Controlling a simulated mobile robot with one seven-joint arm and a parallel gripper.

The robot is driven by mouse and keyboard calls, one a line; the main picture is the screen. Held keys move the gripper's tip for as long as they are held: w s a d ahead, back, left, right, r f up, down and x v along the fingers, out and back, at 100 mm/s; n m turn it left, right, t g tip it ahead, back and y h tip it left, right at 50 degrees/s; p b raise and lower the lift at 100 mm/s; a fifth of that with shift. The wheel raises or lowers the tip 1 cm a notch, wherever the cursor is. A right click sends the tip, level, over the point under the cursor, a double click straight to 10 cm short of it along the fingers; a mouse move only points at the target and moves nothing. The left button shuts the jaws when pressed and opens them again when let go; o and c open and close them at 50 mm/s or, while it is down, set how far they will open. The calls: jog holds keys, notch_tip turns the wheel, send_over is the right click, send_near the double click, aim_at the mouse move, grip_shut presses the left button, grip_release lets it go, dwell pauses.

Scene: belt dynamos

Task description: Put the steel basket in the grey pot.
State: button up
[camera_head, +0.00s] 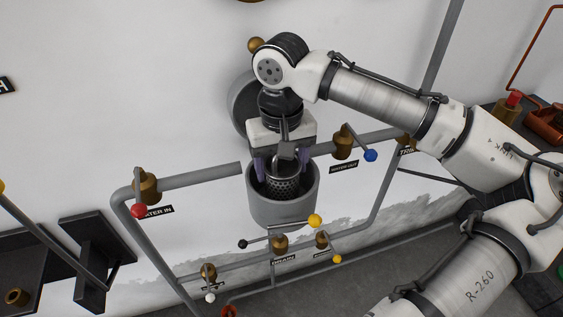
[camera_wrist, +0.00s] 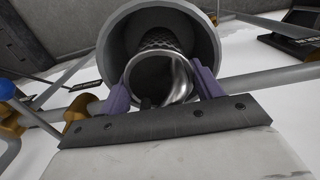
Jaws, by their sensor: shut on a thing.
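The grey pot (camera_head: 283,210) is mounted on the wall amid pipes, its open mouth facing up; in the wrist view its rim (camera_wrist: 113,42) circles the basket. The steel basket (camera_head: 284,184) is a perforated metal cylinder. It is upright, with its lower part inside the pot's mouth. My gripper (camera_head: 279,160) is above the pot, its purple fingers shut on the basket's upper part. In the wrist view the fingers (camera_wrist: 162,88) stand on both sides of the shiny basket (camera_wrist: 160,72). The basket's bottom is hidden, so I cannot tell if it touches the pot's floor.
A round grey lid (camera_head: 240,103) stands open behind my gripper. Pipes with valves flank the pot: a red knob (camera_head: 139,211) at left, a blue knob (camera_head: 370,156) at right and a yellow knob (camera_head: 315,220) in front. A dark shelf (camera_head: 84,262) is at lower left.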

jog(key=shift+f, duration=0.1)
jog(key=o, duration=1.6)
notch_tip(320, 180, up, 12)
jog(key=shift+r+b, duration=0.15)
jog(key=shift+b, duration=0.35)
